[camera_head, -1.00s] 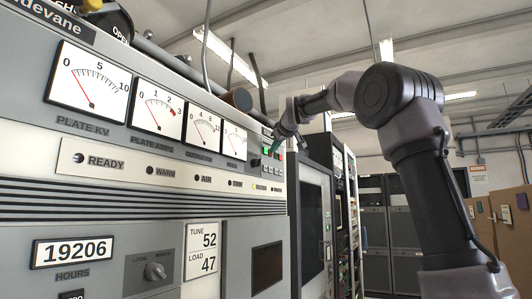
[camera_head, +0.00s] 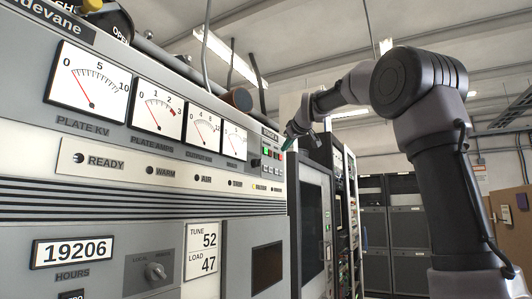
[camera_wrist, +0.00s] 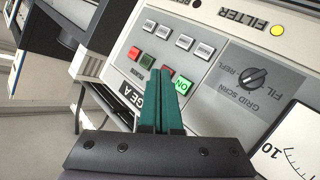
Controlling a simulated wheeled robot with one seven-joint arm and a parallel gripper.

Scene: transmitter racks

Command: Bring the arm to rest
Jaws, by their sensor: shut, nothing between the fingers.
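My gripper (camera_head: 288,145) is at the far right end of the transmitter cabinet front in the head view, with my arm reaching in from the right. In the wrist view its two green fingers (camera_wrist: 160,76) lie together, shut and empty. They point toward a panel with a lit green ON button (camera_wrist: 183,84) and red buttons. The fingers hide part of this panel. I see no clear contact with the buttons.
The grey transmitter cabinet (camera_head: 110,222) with meters fills the left. A knob (camera_wrist: 253,78) sits on the panel. Dark equipment racks (camera_head: 318,205) stand beyond my gripper. Grey cabinets (camera_head: 375,235) stand farther back. Open air lies between the racks and my arm.

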